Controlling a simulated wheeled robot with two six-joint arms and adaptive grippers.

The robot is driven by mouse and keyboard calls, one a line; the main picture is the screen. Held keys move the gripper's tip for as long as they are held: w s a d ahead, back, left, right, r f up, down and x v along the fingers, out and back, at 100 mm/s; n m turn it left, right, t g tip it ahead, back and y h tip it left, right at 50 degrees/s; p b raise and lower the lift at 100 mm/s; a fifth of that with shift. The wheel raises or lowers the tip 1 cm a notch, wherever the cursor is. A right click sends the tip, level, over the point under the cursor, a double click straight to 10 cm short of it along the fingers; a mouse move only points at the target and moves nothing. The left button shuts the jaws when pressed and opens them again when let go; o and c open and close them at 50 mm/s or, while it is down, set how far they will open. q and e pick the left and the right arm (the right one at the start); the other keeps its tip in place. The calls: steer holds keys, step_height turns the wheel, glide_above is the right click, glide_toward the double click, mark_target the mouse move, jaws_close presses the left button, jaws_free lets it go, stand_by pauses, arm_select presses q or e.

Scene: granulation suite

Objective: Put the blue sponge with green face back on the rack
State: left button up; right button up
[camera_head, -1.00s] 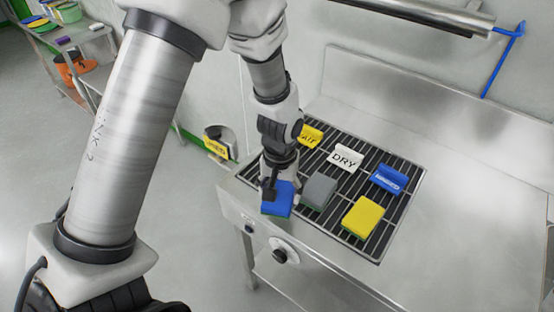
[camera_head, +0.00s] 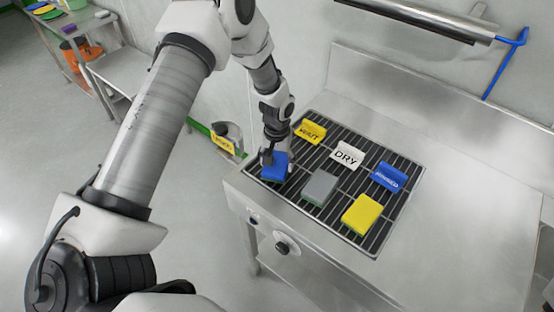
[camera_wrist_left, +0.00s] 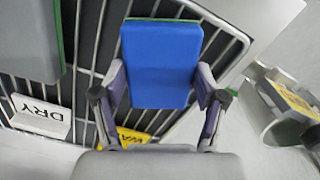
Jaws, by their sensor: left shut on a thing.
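My left gripper (camera_head: 268,157) is shut on the blue sponge (camera_head: 274,168) at the left end of the rack (camera_head: 296,180). In the left wrist view the blue sponge (camera_wrist_left: 161,62) sits between the two fingers (camera_wrist_left: 160,90), with a thin green edge showing along its far side. The rack bars (camera_wrist_left: 95,45) lie behind it in that view. Whether the sponge touches the bars or is slightly above them, I cannot tell. My right gripper is not in view.
On the rack are a grey sponge (camera_head: 319,187), a yellow sponge (camera_head: 361,214), a yellow sign (camera_head: 310,132), a white DRY sign (camera_head: 347,156) and a blue sign (camera_head: 388,177). The steel counter (camera_head: 460,220) to the right is bare. A wall bin (camera_head: 228,138) hangs left of the rack.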

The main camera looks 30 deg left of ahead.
mark_target(277, 163)
arm_select(q)
steer(key=o, duration=1.2)
steer(key=shift+s, duration=0.1)
step_height(277, 163, up, 12)
steer(key=b, duration=0.3)
steer(key=shift+r, duration=0.15)
